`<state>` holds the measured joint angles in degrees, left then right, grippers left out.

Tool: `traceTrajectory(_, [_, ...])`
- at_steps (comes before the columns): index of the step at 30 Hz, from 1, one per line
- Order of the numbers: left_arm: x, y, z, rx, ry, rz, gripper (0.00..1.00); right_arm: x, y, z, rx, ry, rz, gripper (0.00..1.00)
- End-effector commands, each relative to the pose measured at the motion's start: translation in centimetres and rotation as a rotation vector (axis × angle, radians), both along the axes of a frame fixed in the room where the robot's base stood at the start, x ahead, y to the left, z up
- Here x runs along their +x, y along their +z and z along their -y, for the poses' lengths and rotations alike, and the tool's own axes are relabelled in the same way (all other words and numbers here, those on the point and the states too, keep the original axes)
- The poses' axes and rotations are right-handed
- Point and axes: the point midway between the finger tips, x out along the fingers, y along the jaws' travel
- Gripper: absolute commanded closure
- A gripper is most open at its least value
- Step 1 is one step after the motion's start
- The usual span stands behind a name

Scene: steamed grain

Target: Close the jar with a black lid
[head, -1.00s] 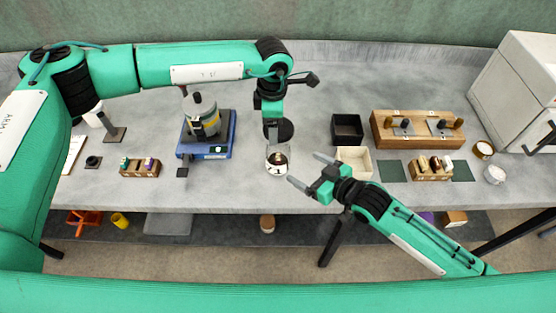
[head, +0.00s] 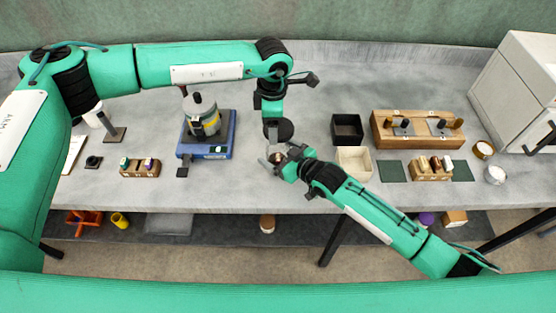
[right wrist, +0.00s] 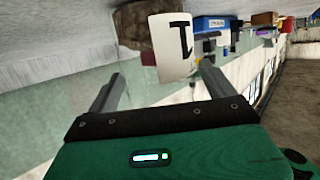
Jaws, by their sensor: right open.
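The clear glass jar (head: 277,158) stands near the front edge of the bench. In the right wrist view the jar shows upside down, with its white label "1" (right wrist: 172,48) and brown contents (right wrist: 138,25). My right gripper (head: 275,154) is open, its fingers on either side of the jar in the head view. In the right wrist view the label lies between and just beyond the fingertips (right wrist: 162,68); I see no clear contact. My left gripper (head: 271,127) points down and is shut on the round black lid (head: 285,130), above and behind the jar. My right gripper partly hides the jar.
A blue device (head: 205,148) with a grey pot stands to the left. A black tray (head: 347,127) and a cream tray (head: 354,162) stand to the right, close to my right arm. A wooden rack (head: 390,140) lies farther right.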

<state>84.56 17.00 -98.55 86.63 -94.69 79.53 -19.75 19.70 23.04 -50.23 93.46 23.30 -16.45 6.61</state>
Motion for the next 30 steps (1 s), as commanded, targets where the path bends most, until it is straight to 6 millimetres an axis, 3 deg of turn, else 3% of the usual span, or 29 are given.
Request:
traceTrajectory(8, [0.0,0.0,0.0,0.0,0.0,0.0,0.51,0.0,0.0,-0.1,0.0,0.0,0.0,0.16])
traceTrajectory(18, [0.0,0.0,0.0,0.0,0.0,0.0,0.51,0.0,0.0,0.0,0.001,0.0,-0.001,0.81])
traceTrajectory(23, [0.0,-0.8,0.0,0.0,0.0,-0.001,0.51,0.0,0.0,0.0,0.001,0.0,-0.001,0.81])
traceTrajectory(30, [0.0,-4.2,-0.1,0.0,0.001,-0.002,0.51,0.0,0.0,0.0,0.001,0.0,-0.001,0.81])
